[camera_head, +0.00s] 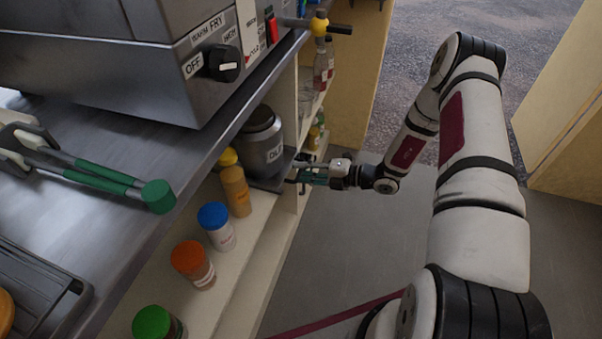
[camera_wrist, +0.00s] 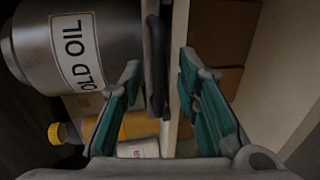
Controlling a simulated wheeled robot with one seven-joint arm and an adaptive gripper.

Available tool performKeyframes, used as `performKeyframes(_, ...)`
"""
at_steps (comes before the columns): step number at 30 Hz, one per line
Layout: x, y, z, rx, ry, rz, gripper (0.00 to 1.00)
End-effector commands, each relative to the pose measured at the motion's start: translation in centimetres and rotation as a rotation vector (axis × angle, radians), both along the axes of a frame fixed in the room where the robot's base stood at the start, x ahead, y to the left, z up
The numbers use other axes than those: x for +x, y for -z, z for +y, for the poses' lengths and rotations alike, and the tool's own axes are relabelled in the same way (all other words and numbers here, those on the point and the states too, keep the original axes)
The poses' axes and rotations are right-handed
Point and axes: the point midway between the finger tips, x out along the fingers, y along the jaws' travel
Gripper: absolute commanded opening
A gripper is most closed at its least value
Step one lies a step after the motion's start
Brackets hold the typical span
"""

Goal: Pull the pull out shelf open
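The pull out shelf (camera_head: 268,184) is a dark, thin tray under the counter, with a grey metal canister (camera_head: 262,140) standing on it. In the wrist view the canister (camera_wrist: 85,45) reads "OLD OIL". My gripper (camera_head: 300,173) is at the front end of the shelf. In the wrist view my gripper (camera_wrist: 163,95) has its teal fingers apart. A dark edge or handle (camera_wrist: 156,65), apparently the shelf's, lies between them, with a cream panel edge just to its right. I see no finger clearly touching it. The fingertips are partly hidden in the head view.
Several bottles with coloured caps stand on the cream lower shelf (camera_head: 243,240), left of my gripper. The steel counter (camera_head: 90,210) overhangs it, carrying a fryer (camera_head: 130,60) and green-handled tongs (camera_head: 110,180). Bottles (camera_head: 322,70) stand on shelves behind. The floor (camera_head: 350,250) nearby is clear.

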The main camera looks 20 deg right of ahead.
Motion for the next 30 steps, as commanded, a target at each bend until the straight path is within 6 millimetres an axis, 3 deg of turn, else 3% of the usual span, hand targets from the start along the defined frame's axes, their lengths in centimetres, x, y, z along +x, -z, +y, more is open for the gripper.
performKeyframes(12,0.51,0.15,0.7,-0.001,0.0,-0.001,0.3)
performKeyframes(16,0.51,0.14,0.68,0.0,0.0,0.0,0.03)
performKeyframes(17,0.51,0.15,0.68,0.0,0.0,0.0,0.0)
performKeyframes(30,-0.09,0.15,-0.26,-0.001,0.003,0.001,0.0)
